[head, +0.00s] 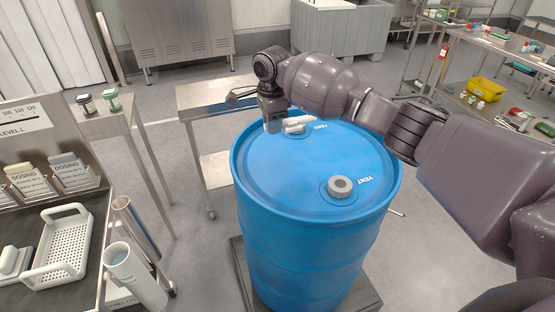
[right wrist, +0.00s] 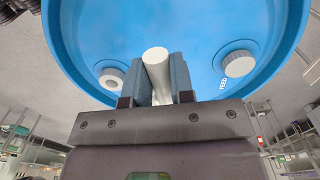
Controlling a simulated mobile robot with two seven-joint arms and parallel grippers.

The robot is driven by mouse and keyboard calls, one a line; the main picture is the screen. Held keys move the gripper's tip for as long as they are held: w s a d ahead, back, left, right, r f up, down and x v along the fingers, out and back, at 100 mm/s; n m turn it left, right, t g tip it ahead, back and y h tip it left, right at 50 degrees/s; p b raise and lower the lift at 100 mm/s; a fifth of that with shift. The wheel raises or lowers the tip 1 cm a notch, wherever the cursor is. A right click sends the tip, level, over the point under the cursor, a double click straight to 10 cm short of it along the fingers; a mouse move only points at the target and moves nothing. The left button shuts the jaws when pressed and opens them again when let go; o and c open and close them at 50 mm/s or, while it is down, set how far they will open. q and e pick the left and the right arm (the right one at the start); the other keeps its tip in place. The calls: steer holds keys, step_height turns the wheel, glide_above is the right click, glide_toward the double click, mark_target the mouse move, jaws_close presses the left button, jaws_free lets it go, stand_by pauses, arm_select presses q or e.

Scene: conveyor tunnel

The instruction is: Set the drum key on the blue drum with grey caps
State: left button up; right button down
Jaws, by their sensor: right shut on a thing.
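The blue drum (head: 310,230) stands upright in the middle of the head view. One grey cap (head: 340,187) sits on the near right of its lid, beside the word VENT. The other grey cap (head: 293,130) is at the far side, partly covered. My right gripper (head: 272,126) is over the far left part of the lid, shut on the pale drum key (head: 299,120). In the right wrist view the key (right wrist: 157,68) shows as a light cylinder between the fingers, with a cap on either side. I cannot tell whether the key touches the lid or a cap. My left gripper is not in view.
A steel table (head: 215,95) stands behind the drum. A counter at left holds a white perforated basket (head: 60,245) and dosing packets (head: 68,172). A white cylinder (head: 135,275) stands beside it. Shelving with a yellow bin (head: 485,90) is at right. My right arm spans the lid's right side.

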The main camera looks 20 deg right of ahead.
glide_above(273, 167)
step_height(273, 167, down, 8)
steer(key=shift+f+b, duration=0.2)
steer(key=shift+b, duration=0.1)
steer(key=shift+f, duration=0.7)
step_height(273, 167, down, 4)
steer(key=shift+a+r+b, duration=0.1)
steer(key=shift+b, duration=0.3)
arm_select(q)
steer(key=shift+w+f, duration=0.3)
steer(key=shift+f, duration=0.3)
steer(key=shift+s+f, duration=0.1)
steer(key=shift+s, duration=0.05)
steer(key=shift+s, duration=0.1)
arm_select(e)
steer(key=c, duration=1)
jaws_free()
